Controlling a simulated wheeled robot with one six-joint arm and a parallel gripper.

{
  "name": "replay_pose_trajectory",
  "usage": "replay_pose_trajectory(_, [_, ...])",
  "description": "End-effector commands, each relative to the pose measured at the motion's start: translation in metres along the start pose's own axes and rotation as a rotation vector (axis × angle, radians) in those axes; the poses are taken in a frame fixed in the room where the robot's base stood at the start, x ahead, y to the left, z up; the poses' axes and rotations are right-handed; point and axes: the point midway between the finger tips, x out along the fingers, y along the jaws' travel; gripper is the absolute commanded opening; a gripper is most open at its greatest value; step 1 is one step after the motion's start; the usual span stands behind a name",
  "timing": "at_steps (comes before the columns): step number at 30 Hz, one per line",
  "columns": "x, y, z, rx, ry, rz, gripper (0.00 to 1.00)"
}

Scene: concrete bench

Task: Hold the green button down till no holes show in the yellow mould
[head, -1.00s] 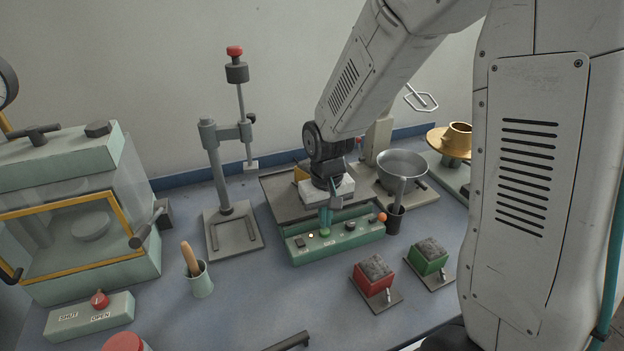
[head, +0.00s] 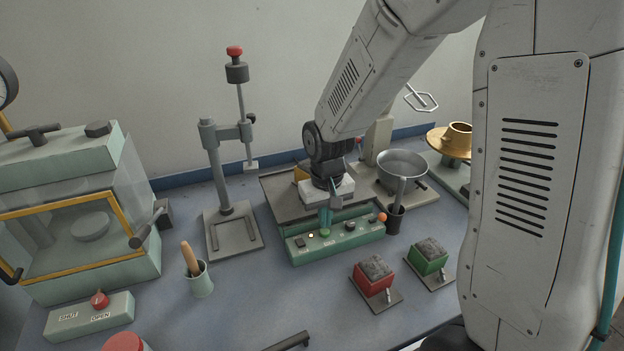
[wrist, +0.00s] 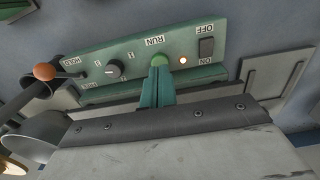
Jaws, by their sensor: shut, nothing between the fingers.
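The green button (head: 325,233), marked RUN, is on the sloped front of a green control box (head: 357,241). It also shows in the wrist view (wrist: 159,60). My gripper (head: 326,226) is shut and empty, pointing down. In the wrist view, its teal fingertips (wrist: 158,73) meet the button's edge; how far the button is pressed I cannot tell. A small lamp (wrist: 183,59) beside it glows. A bit of yellow (head: 300,173), probably the mould, shows behind my wrist. The rest of it is hidden, so I cannot see any holes.
The box also has an ON/OFF switch (wrist: 207,47), a knob (wrist: 113,71) and an orange-tipped lever (wrist: 45,72). A dark cup (head: 395,221) stands close to its right end. A metal bowl (head: 402,165) is behind. Red (head: 375,281) and green (head: 429,257) cube moulds lie in front.

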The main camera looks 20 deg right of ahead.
Motion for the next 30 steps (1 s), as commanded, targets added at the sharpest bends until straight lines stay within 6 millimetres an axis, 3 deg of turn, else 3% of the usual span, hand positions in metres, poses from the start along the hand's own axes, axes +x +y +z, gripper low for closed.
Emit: replay_pose_trajectory(30, [0.017,0.000,0.000,0.000,-0.001,0.000,0.00])
